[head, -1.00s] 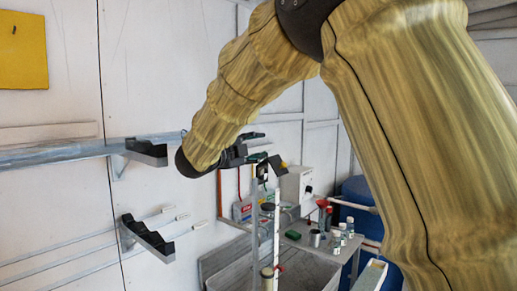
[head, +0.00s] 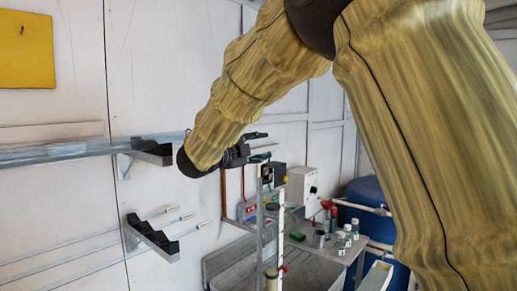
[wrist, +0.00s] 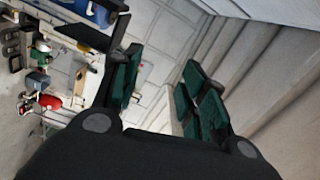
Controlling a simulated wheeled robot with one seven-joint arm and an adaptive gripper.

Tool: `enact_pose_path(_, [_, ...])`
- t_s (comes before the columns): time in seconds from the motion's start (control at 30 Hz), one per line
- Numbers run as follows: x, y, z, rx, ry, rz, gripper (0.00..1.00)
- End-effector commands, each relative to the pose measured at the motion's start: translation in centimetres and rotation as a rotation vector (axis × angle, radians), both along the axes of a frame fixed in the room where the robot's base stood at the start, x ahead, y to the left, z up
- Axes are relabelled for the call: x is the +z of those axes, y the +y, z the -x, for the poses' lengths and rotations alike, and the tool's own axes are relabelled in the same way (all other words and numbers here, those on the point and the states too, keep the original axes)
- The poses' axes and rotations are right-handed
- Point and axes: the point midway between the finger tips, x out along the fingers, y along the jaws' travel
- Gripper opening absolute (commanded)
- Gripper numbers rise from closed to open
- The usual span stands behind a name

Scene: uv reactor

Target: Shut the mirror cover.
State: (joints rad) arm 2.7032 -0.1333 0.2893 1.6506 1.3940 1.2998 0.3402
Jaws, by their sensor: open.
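My gripper (head: 262,147) is open in the head view, with its two dark green fingers apart and nothing seen between them. It also shows open in the wrist view (wrist: 163,88), pointing past empty space towards a pale wall. A small dark box-like piece (head: 273,176) sits at the top of the metal post, just below and right of the fingers. It may be the mirror cover, but I cannot be sure. A dark flat panel (wrist: 84,37) stands beyond the left finger in the wrist view. Whether it is the same part is unclear.
A metal post frame (head: 260,230) rises below my gripper. A pale box (head: 301,186) and a bench with bottles (head: 341,240) stand behind it. Black wall brackets (head: 152,151) holding tubes are at left. A blue barrel (head: 365,195) is at right.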

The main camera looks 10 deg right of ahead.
Motion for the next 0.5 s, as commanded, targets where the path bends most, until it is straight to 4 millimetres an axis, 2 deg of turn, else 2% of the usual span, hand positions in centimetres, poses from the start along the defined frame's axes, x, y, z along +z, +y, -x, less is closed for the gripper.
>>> enact_pose_path(0.17, [0.0, 1.2, 0.8, 0.002, 0.000, 0.000, 0.43])
enact_pose_path(0.5, [0.0, 4.9, 3.7, 0.001, -0.001, 0.000, 0.43])
